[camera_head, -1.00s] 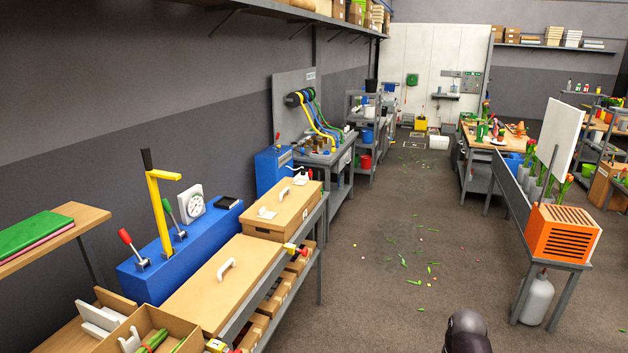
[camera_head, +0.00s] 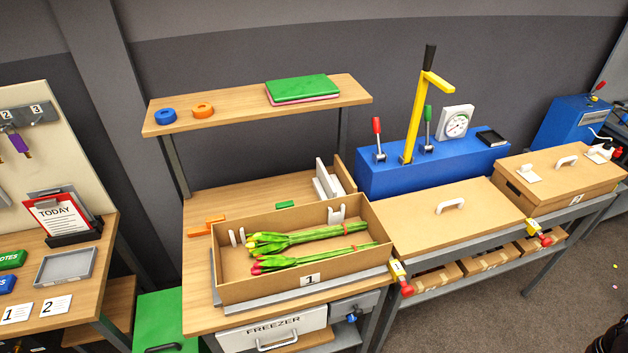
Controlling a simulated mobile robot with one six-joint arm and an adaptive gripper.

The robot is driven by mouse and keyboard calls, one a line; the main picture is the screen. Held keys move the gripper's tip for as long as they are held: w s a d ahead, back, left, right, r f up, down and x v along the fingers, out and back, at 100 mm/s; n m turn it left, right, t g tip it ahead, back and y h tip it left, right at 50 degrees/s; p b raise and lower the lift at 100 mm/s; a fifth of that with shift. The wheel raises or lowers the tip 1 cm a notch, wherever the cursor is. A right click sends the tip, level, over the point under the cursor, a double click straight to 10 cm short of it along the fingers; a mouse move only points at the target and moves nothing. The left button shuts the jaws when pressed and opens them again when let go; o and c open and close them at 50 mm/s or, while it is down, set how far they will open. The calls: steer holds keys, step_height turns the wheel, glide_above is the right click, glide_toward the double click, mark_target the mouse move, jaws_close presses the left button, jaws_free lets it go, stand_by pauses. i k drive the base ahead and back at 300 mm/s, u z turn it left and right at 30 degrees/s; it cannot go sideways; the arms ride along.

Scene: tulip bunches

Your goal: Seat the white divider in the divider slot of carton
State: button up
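An open cardboard carton (camera_head: 248,292) labelled 1 stands on the wooden bench at centre. Two tulip bunches with red bands, a yellow-tipped one (camera_head: 300,238) and a red-tipped one (camera_head: 315,258), lie in it. White slotted pieces stand at its left inner end (camera_head: 237,237) and at its back right (camera_head: 337,215); they look like the divider slot. No divider shows between them. White upright panels (camera_head: 328,180) stand behind the carton, probably including the white divider; I cannot tell them apart. My gripper is not in view.
A closed carton lid (camera_head: 440,215) and the blue lever machine (camera_head: 430,160) are to the right. A shelf (camera_head: 240,108) overhangs the bench. Floor (camera_head: 470,325) is free at front right.

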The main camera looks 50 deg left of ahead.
mark_target(234, 284)
steer(key=u, duration=0.5)
steer(key=i, duration=0.55)
steer(key=u, duration=0.85)
steer(key=i, duration=0.75)
steer(key=u, duration=0.45)
